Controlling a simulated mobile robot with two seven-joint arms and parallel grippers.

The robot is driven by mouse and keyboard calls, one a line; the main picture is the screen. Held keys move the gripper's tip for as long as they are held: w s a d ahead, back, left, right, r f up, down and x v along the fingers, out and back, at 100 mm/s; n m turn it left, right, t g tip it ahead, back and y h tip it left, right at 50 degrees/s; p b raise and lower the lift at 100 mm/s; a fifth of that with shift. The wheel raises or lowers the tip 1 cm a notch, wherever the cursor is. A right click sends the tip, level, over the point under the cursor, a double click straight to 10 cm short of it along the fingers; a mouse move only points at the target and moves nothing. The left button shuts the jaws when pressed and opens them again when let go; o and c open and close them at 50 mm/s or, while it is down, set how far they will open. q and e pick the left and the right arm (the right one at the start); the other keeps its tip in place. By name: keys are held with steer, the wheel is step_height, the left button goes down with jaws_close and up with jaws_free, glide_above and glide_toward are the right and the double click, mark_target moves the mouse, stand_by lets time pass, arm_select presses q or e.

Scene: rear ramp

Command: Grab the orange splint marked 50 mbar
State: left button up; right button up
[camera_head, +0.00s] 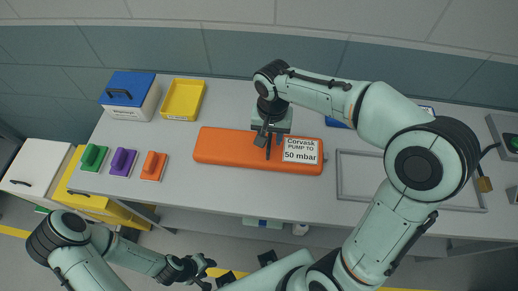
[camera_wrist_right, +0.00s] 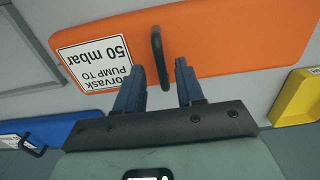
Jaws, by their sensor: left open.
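The orange splint (camera_head: 225,147) lies flat on the grey table in the head view, with a white label (camera_head: 300,150) reading "Corvask PUMP TO 50 mbar". It also fills the upper part of the right wrist view (camera_wrist_right: 235,45). A dark loop handle (camera_wrist_right: 157,50) stands up from its face. My right gripper (camera_head: 268,138) is above the splint, left of the label. In the wrist view its two fingers (camera_wrist_right: 160,85) are apart, with the handle's near end between them and no visible contact. My left gripper (camera_head: 200,268) is open and empty, low in front of the table.
A blue-lidded box (camera_head: 130,95) and yellow tray (camera_head: 183,99) stand at the table's back left. Green (camera_head: 92,157), purple (camera_head: 122,162) and orange (camera_head: 153,166) handled blocks sit at the front left. A grey frame (camera_head: 360,175) lies right of the splint.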

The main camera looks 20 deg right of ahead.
mark_target(269, 141)
steer(key=shift+w+f, duration=0.1)
steer(key=shift+f, duration=1.45)
jaws_close()
steer(key=shift+r, duration=0.1)
